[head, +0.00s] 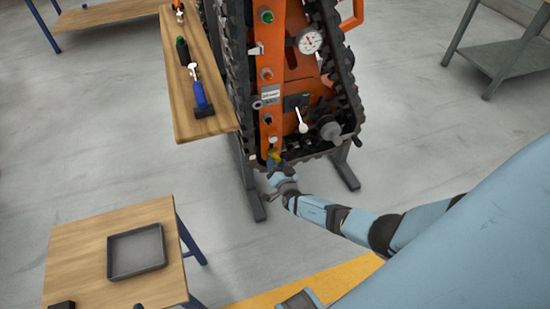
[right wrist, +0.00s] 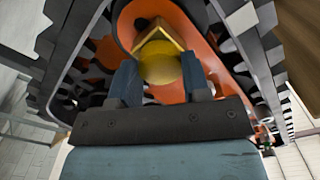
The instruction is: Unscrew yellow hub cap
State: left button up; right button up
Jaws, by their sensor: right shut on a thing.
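The yellow hub cap (right wrist: 160,68) sits between the two fingers of my right gripper (right wrist: 160,82) in the right wrist view, at the lower end of the orange side plate (right wrist: 205,60). In the head view the hub cap (head: 273,155) is a small yellow patch at the bottom of the tracked carrier (head: 300,80), partly covered by my right gripper (head: 277,163). The right gripper is shut on the cap. Whether the cap is still threaded on cannot be seen. My left gripper is not clearly in view.
A wooden bench (head: 190,105) with a blue-handled tool (head: 201,98) stands left of the carrier. A small wooden table (head: 85,250) with a grey tray (head: 136,252) stands at lower left. A grey table (head: 500,55) is at upper right. Open floor lies between.

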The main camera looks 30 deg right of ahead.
jog(key=o, duration=0.8)
